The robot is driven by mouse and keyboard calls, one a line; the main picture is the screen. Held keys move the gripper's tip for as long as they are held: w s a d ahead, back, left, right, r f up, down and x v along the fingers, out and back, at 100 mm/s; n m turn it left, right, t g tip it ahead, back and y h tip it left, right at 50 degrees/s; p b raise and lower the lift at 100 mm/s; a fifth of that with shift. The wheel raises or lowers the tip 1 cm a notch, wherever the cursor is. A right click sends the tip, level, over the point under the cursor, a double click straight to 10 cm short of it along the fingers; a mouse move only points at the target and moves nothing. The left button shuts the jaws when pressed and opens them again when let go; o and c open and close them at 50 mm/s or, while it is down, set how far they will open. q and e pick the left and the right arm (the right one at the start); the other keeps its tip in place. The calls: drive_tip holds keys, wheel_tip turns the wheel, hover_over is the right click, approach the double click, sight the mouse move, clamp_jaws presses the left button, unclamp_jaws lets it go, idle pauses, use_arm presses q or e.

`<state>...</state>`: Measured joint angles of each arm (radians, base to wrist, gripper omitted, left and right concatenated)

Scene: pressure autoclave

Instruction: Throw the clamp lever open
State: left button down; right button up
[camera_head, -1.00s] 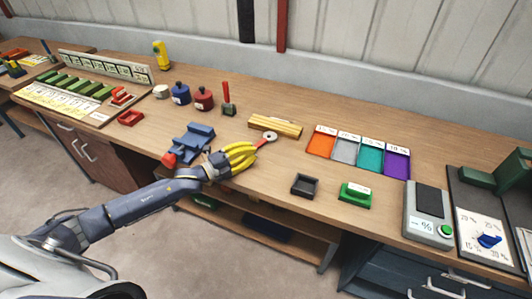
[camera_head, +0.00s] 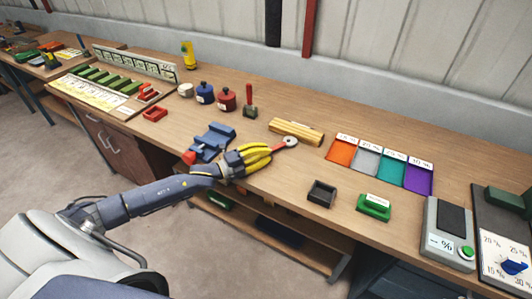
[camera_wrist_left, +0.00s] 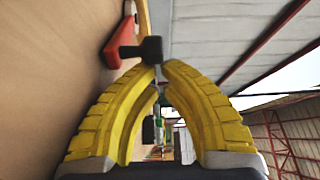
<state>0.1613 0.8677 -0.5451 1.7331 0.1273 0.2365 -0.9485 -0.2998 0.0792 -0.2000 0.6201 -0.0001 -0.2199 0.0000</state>
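A red lever (camera_head: 280,146) with a pale round end (camera_head: 291,141) shows just past the fingertips of my left gripper (camera_head: 271,152) on the bench. In the left wrist view a red piece (camera_wrist_left: 121,40) with a black block-shaped end (camera_wrist_left: 151,48) lies just beyond the tips. The yellow fingers of my left gripper (camera_wrist_left: 160,67) curve in and their tips nearly meet, close to the black end. I cannot tell whether they touch it. A blue clamp-like device (camera_head: 212,139) with a red knob (camera_head: 189,157) stands left of the gripper. My right gripper is not in view.
A yellow block (camera_head: 297,131) lies behind the lever. Coloured trays (camera_head: 342,152), a dark tray (camera_head: 321,193), a green block (camera_head: 374,206) and a scale (camera_head: 449,228) stand to the right. Red and blue pots (camera_head: 227,99) stand behind.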

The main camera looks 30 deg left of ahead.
use_arm(q)
drive_tip(key=shift+d, duration=0.1)
drive_tip(key=d, duration=0.1)
drive_tip(key=s+d, duration=0.1)
drive_tip(key=d, duration=0.1)
drive_tip(key=shift+s+d+r, duration=0.1)
drive_tip(key=shift+s+d, duration=0.2)
drive_tip(key=shift+d, duration=0.1)
drive_tip(key=v, duration=0.7)
drive_tip(key=shift+a, duration=0.6)
drive_tip(key=shift+v, duration=1.1)
drive_tip(key=shift+a, duration=0.1)
